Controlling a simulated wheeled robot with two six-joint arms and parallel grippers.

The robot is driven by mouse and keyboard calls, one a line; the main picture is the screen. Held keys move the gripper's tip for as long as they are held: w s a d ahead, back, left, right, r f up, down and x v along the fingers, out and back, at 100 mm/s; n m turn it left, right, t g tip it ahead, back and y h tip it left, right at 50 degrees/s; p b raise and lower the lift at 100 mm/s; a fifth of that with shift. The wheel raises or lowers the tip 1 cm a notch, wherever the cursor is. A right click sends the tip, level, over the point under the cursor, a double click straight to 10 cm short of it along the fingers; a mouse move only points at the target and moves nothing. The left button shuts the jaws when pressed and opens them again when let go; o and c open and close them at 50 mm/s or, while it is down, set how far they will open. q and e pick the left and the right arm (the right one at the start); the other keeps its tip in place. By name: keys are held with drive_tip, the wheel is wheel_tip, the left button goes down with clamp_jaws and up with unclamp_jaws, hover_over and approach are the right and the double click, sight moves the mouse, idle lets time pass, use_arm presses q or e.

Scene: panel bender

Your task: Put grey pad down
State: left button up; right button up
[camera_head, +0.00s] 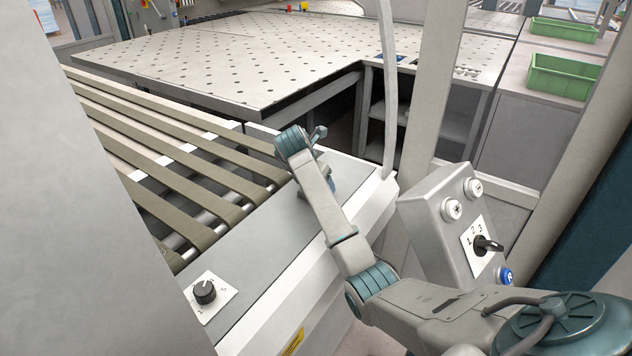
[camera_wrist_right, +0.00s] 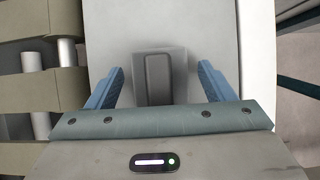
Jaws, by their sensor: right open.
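The grey pad (camera_wrist_right: 158,78) is a dark grey block with a raised oblong middle, seen in the right wrist view. It appears to rest on the flat light-grey machine top (camera_wrist_right: 205,38). My right gripper (camera_wrist_right: 160,82) is open, with its blue fingers on either side of the pad and a gap at each side. In the head view my right gripper (camera_head: 325,160) is low over the machine's grey top beside the belts, and I cannot make out the pad there. My left gripper is not in view.
Slatted belts with rollers (camera_head: 170,150) lie left of the gripper. A rotary knob (camera_head: 204,291) sits on the near machine top. A control box (camera_head: 462,225) and a pale post (camera_head: 432,80) stand to the right. A perforated table (camera_head: 230,60) and green bins (camera_head: 562,77) are behind.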

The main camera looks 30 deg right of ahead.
drive_tip(key=b+v, duration=0.1)
drive_tip(key=v, duration=0.4)
drive_tip(key=shift+a+r+b, duration=0.1)
drive_tip(key=shift+r+b, duration=0.15)
drive_tip(key=shift+b, duration=0.1)
drive_tip(key=p+v, duration=0.6)
drive_tip(key=shift+r, duration=0.35)
drive_tip(key=shift+s+a, duration=0.1)
drive_tip(key=shift+s, duration=0.05)
